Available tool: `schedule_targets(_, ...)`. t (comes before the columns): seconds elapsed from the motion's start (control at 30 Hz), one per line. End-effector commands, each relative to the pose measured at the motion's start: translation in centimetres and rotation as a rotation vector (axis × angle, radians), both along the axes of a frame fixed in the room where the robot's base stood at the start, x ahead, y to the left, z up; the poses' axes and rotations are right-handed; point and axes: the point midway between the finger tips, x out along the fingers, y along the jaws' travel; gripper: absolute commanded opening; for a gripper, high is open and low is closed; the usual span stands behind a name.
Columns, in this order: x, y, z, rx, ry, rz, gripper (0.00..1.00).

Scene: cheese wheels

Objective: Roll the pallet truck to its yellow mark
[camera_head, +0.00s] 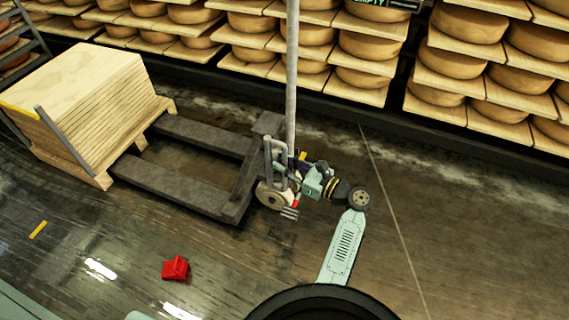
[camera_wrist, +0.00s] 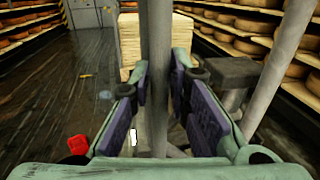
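My gripper (camera_head: 292,183) is at this end, close to the frame. In the wrist view, a grey bar (camera_wrist: 156,50) passes between my fingers (camera_wrist: 158,95). Their tips appear close on both sides, but I cannot tell whether they press on it. A short yellow stripe (camera_head: 38,229) lies on the floor left of the truck.
The board stack (camera_head: 85,80) stands at the left. Cheese shelves (camera_head: 330,50) line the back. A red object (camera_head: 175,268) lies on the wet floor in front of the forks; it also shows in the wrist view (camera_wrist: 79,144). The floor at right is clear.

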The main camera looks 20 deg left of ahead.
Motion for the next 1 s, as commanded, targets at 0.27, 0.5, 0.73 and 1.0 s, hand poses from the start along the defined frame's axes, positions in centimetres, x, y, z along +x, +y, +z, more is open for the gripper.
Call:
schedule_targets(0.27,0.00,-0.02,0.01,0.000,0.000,0.000,0.00)
schedule_targets(0.5,0.00,-0.02,0.00,0.000,0.000,0.000,0.00)
schedule_targets(0.73,-0.01,-0.03,0.00,0.000,0.000,0.000,0.00)
schedule_targets(1.0,0.02,-1.00,0.43,0.000,0.003,-0.003,0.00)
